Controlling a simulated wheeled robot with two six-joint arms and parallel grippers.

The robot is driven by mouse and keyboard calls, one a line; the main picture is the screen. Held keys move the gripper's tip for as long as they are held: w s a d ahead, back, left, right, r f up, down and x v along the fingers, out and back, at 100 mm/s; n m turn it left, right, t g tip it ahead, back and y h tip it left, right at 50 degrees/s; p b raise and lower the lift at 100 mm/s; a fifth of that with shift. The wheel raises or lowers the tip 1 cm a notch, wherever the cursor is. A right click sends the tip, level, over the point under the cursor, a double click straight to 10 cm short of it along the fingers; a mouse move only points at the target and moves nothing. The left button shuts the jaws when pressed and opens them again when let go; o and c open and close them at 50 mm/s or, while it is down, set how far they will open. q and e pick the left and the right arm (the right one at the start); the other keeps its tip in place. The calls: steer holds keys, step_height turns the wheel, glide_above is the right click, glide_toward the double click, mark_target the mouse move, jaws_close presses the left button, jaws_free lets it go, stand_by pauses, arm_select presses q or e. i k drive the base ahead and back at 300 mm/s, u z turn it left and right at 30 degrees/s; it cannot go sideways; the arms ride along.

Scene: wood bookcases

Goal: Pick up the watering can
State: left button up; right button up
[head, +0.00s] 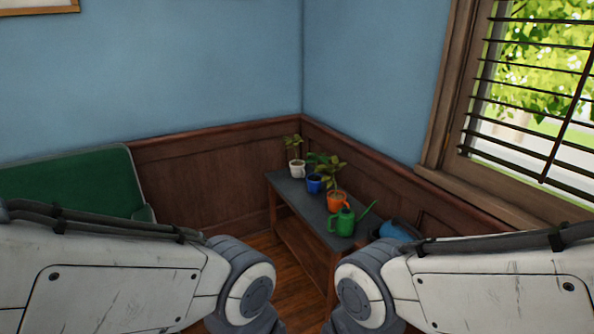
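A green watering can (343,222) stands upright near the front end of a dark-topped wooden table (298,204) in the room's corner, its spout pointing to the upper right. My two white and grey arms come in from the lower left and lower right. The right arm's joint is below the can in the picture and apart from it. Neither gripper shows; the arms bend down out of the frame.
On the table behind the can stand an orange pot (337,201), a blue pot (314,184) and a white pot (295,167), each with a plant. A blue object (396,231) is partly hidden by my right arm. A green seat (70,183) stands at left.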

mark_target(344, 224)
steer(key=z, duration=0.35)
steer(key=i, duration=0.9)
steer(key=u, duration=0.6)
steer(key=i, duration=0.5)
steer(key=u, duration=0.6)
